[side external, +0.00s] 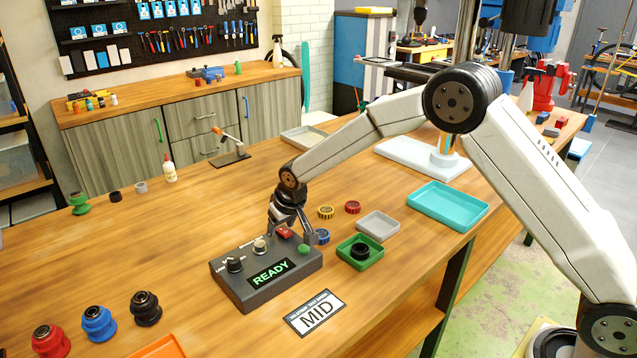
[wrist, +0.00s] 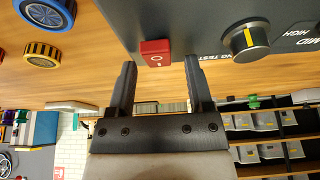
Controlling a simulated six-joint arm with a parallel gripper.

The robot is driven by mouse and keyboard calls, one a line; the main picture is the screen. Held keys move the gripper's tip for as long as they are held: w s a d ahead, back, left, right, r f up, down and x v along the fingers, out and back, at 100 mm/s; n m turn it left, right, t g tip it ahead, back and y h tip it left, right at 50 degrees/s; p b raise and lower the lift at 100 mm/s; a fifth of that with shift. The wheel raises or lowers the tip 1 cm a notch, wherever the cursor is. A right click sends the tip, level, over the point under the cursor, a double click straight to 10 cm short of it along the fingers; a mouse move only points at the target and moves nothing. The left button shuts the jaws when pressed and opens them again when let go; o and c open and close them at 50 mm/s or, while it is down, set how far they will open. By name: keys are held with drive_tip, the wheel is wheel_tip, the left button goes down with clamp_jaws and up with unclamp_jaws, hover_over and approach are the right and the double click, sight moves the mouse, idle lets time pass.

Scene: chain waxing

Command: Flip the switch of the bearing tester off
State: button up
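The bearing tester (side external: 232,283) is a dark grey box on the wooden bench, with a lit READY display (side external: 270,273). Its red switch (side external: 284,231) sits at the back of the top face; in the wrist view the red switch (wrist: 155,52) shows a white ring mark. My gripper (side external: 292,229) is low over the back of the tester, pointing down. In the wrist view my gripper (wrist: 161,64) is open and empty, with the red switch just beyond and between the fingertips. I cannot tell whether a finger touches it.
A selector knob (wrist: 245,42) is beside the switch, and a green button (side external: 303,249) is on the right of the tester. A green tray (side external: 345,257), coloured bearings and a MID card (side external: 315,312) lie close by.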

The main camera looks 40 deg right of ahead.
clamp_jaws()
drive_tip(key=shift+s+t, duration=0.15)
drive_tip(key=shift+t, duration=0.45)
drive_tip(key=shift+o, duration=0.7)
unclamp_jaws()
drive_tip(key=shift+v, duration=3.9)
